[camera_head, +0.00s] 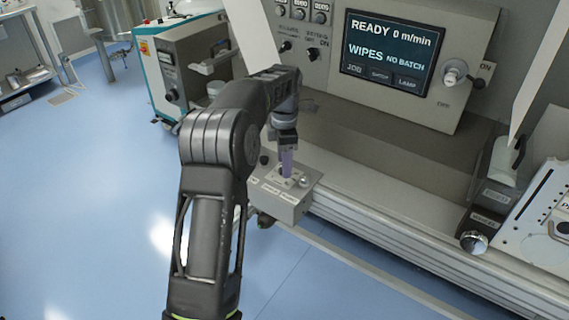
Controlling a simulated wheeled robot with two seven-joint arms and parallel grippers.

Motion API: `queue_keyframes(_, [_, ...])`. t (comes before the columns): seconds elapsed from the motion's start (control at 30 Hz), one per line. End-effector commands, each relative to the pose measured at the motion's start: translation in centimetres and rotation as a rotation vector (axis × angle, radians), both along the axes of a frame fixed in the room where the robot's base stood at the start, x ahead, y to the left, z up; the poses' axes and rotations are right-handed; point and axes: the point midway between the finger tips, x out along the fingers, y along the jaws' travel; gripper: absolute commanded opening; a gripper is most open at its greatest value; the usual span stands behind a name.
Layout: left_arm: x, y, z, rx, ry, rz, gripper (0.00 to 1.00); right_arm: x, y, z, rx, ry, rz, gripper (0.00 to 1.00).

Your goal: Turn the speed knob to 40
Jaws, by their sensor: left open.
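No knob's label can be read clearly as speed. A small grey control box (280,207) with labels on its front juts out from the machine's front rail. A round light knob (304,181) sits on its top right and a dark knob (264,160) at its back left. My left gripper (287,166) is open and points down over the box top, its purplish fingers hiding the part beneath. I cannot tell whether the fingers touch anything. The screen (392,52) reads "READY 0 m/min" and "WIPES NO BATCH". My right gripper is not in view.
A silver knob (454,72) stands right of the screen. Two small dark knobs, one on the panel (313,54), stand left of it. White sheets hang at upper centre and right. A teal-and-grey cabinet (180,70) stands behind my arm. The blue floor (80,200) is clear.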

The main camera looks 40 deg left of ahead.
Motion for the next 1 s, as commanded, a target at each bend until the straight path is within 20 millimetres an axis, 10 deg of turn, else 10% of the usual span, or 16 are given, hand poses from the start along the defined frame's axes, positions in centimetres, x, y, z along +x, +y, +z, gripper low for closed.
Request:
queue_keyframes(0.37, [-0.01,0.0,-0.93,0.0,0.0,0.001,0.52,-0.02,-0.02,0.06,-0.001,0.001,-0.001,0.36])
queue_keyframes(1.0, [-0.01,0.0,-0.89,-0.001,-0.001,0.001,0.0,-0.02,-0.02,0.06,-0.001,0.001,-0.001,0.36])
